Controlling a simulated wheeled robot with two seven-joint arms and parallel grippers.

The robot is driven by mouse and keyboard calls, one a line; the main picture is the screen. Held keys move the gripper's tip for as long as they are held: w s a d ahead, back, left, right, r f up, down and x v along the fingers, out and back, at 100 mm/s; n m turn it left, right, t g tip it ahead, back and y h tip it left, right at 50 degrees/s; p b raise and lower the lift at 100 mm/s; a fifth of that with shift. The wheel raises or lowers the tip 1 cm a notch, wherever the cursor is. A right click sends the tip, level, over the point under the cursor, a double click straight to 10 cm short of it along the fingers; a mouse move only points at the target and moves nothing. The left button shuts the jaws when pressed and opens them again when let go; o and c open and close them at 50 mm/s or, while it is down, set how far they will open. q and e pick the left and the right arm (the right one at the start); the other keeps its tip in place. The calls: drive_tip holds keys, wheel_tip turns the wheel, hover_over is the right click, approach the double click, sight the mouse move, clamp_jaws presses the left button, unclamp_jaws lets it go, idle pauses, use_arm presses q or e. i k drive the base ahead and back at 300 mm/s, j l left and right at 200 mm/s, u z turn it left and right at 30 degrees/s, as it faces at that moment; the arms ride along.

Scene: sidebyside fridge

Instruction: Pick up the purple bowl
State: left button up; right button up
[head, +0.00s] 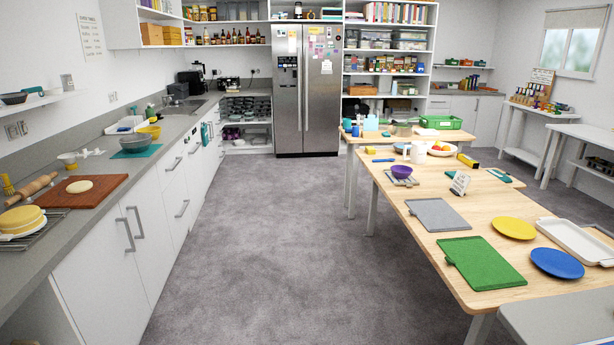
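The purple bowl (401,171) is small and round. It sits upright on a dark flat thing, perhaps a rack or mat, near the left edge of the long wooden table (402,196) on the right. Nothing covers the bowl from this view. Neither of my grippers shows in the head view, and the bowl is well ahead of me, to the right of the middle.
Grey carpet (270,230) lies clear between the left counter (70,215) and the tables. The wooden table also holds a grey board (437,214), a green board (482,263), a yellow plate (514,228) and a blue plate (557,263). A steel fridge (290,100) stands behind.

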sight(400, 171)
drive_tip(key=i+z, duration=0.1)
drive_tip(key=i, duration=0.8)
drive_tip(key=i+z, duration=0.1)
drive_tip(key=i, duration=0.8)
drive_tip(key=i+j+z, duration=0.1)
drive_tip(key=i, duration=0.75)
drive_tip(key=i+l, duration=0.15)
drive_tip(key=i, duration=0.4)
drive_tip(key=i+l, duration=0.15)
drive_tip(key=i, duration=0.45)
drive_tip(key=i+l+z, duration=0.1)
drive_tip(key=i, duration=0.45)
drive_tip(key=i+l+z, duration=0.15)
drive_tip(key=i+l, duration=0.05)
